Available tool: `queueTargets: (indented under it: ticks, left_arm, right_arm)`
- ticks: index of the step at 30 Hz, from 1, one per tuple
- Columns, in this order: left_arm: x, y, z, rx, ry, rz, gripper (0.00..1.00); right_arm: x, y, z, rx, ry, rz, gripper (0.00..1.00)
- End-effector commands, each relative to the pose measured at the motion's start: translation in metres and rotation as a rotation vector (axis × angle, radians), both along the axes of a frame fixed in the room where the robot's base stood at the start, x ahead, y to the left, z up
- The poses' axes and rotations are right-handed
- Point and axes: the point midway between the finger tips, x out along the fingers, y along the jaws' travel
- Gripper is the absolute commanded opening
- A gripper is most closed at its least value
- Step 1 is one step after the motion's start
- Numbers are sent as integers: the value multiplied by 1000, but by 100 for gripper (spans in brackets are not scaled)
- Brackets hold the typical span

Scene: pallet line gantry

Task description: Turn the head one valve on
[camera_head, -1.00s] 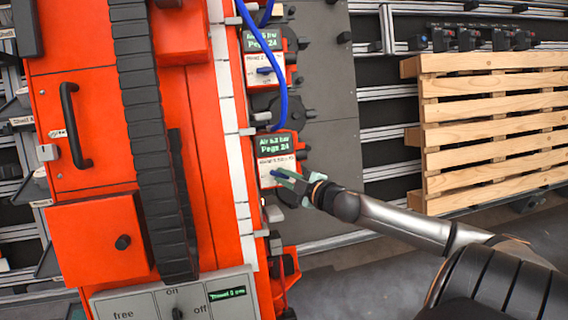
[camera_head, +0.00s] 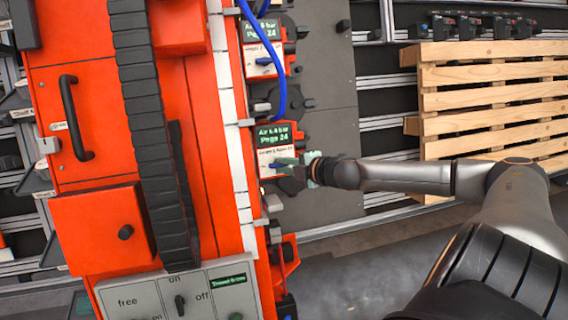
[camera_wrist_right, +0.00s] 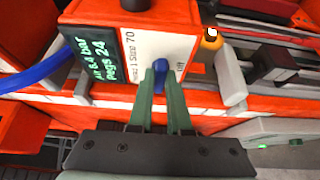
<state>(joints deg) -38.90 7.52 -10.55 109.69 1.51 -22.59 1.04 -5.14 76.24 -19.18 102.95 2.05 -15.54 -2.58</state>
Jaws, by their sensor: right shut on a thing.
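The nearer valve unit (camera_head: 271,137) is an orange box on the side of the orange machine, with a dark display in green text and a white label plate. A small blue valve lever (camera_wrist_right: 159,76) stands on that plate. My right gripper (camera_head: 285,164) reaches it from the right. In the right wrist view the green fingers of my right gripper (camera_wrist_right: 160,88) are shut around the blue lever. The display there reads about Air 6.4 bar, Pegs 24. A second valve unit (camera_head: 262,50) with its own blue lever sits farther up. My left gripper is not in view.
A blue hose (camera_head: 279,75) loops between the two valve units. A grey panel (camera_head: 190,293) with a black knob is at the bottom. A wooden pallet (camera_head: 490,103) stands at the right. Grey floor (camera_head: 350,270) shows clear below my arm.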

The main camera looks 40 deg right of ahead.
Motion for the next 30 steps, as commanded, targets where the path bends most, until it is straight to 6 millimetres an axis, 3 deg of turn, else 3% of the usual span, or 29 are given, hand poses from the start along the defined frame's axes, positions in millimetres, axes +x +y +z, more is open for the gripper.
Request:
queueTargets:
  ticks: [7, 8, 16, 30]
  left_arm:
    - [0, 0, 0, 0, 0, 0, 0]
    - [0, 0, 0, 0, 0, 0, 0]
    - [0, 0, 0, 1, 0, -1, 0]
    - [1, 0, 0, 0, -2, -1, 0]
  right_arm:
    - [0, 0, 0, -4, 0, 2, 0]
    - [0, 0, 0, -4, 0, 2, 17]
    - [0, 0, 0, -1, 0, 2, 46]
    - [1, -3, 6, -2, 0, 2, 46]
